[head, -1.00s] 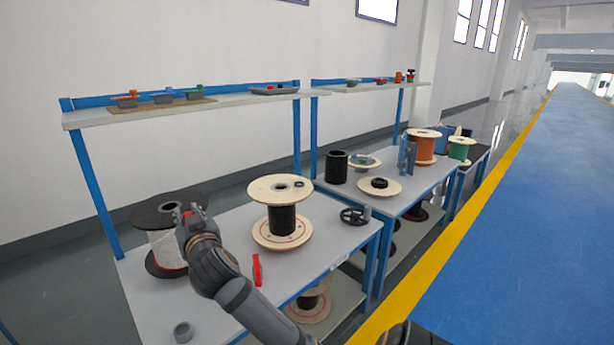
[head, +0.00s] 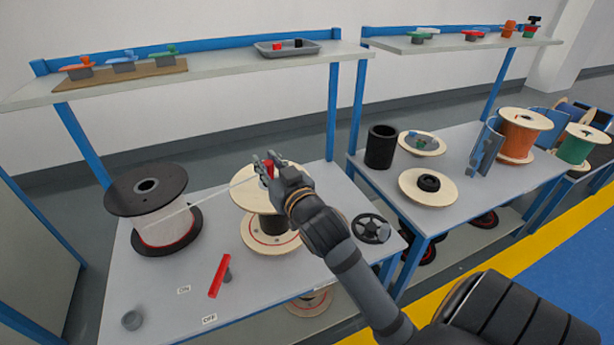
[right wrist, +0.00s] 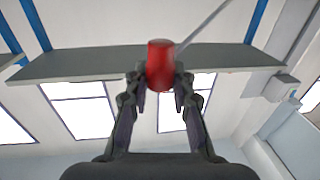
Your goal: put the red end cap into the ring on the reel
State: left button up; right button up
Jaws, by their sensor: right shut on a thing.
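The red end cap (head: 269,170) is held between the fingers of my right gripper (head: 265,165), above the wooden reel's top flange (head: 245,194). The right wrist view shows the cap (right wrist: 160,66) upright between the two fingertips (right wrist: 160,82). A thin pale cable (head: 215,197) runs from the black-flanged reel (head: 165,232) to the cap. The wooden reel has a dark core (head: 273,224). My gripper and arm cover part of its top flange, and I cannot make out the ring there. My left gripper is not in view.
A grey cup (head: 132,320) is at the front left. A black handwheel (head: 370,228) lies right of the wooden reel. A shelf (head: 215,72) runs above the table's back.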

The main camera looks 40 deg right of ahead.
jog(key=shift+w, duration=0.1)
jog(key=shift+w+d+f, duration=0.15)
jog(key=shift+w+f, duration=0.1)
jog(key=w+d+f, duration=0.2)
jog(key=d+f, duration=0.1)
jog(key=w+d+f, duration=0.2)
jog(key=d, duration=0.2)
jog(key=w+d+f, duration=0.2)
jog(key=d+f, duration=0.1)
jog(key=shift+w+d+f, duration=0.25)
jog(key=shift+f, duration=0.05)
jog(key=f, duration=0.2)
jog(key=f+b, duration=0.1)
jog(key=f, duration=0.1)
jog(key=shift+w+d, duration=0.2)
jog(key=shift+d, duration=0.15)
jog(key=o, duration=0.9)
jog(key=shift+f, duration=0.1)
jog(key=shift+o, duration=0.2)
